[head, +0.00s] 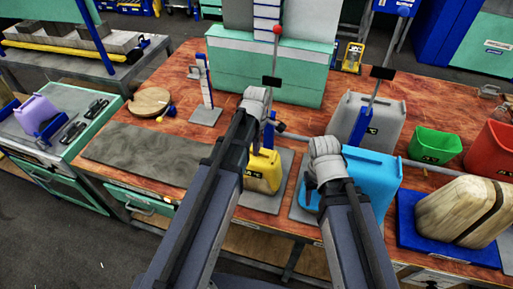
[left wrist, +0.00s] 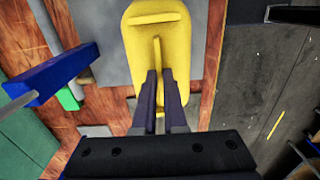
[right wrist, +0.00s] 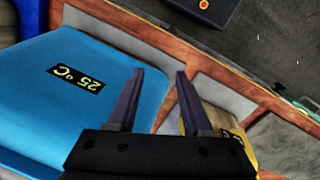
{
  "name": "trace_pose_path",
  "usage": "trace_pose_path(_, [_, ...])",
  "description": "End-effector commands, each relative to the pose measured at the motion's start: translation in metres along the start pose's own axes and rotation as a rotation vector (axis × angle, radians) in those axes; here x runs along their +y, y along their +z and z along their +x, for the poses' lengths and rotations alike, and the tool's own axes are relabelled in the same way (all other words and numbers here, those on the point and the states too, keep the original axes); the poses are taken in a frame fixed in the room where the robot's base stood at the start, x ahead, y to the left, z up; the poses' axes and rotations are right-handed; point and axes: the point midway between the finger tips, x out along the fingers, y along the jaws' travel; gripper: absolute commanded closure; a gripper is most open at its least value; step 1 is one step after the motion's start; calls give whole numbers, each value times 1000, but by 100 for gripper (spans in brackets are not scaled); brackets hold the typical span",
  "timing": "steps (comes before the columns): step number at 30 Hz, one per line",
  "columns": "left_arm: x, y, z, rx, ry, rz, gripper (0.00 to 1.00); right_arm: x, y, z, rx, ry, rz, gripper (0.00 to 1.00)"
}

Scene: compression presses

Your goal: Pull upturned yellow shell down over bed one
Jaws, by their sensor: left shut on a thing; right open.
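The yellow shell (head: 264,172) sits over a grey plate (head: 286,160) in the head view, partly behind my left arm. In the left wrist view the shell (left wrist: 179,70) shows a raised rib along its middle. My left gripper (left wrist: 160,76) is shut on that rib. Its fingertips are hidden in the head view. My right gripper (right wrist: 159,74) is open and empty, beside the blue shell (right wrist: 60,100), which also shows in the head view (head: 375,178). I cannot tell which plate is bed one, or whether the yellow shell touches its plate.
A grey shell (head: 390,125) stands behind the blue one. A green bin (head: 435,146), a red bin (head: 497,150) and a beige block on a blue tray (head: 408,222) are to the right. A red-knobbed lever (head: 277,31) rises behind. A dark grey mat (head: 145,158) is clear at left.

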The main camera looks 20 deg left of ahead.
Motion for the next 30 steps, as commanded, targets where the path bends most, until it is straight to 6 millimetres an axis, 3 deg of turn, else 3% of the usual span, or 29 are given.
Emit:
trace_pose_path(24, [0, 0, 12, 0, 0, 0, 100, -1, -1, 12, 0, 0, 0, 50])
trace_pose_path(25, [0, 0, 12, 0, 0, 0, 89, -1, -1, 12, 0, 0, 0, 50])
trace_pose_path(30, [0, 0, 11, 0, 0, 0, 70, -1, -1, 11, 0, 0, 0, 50])
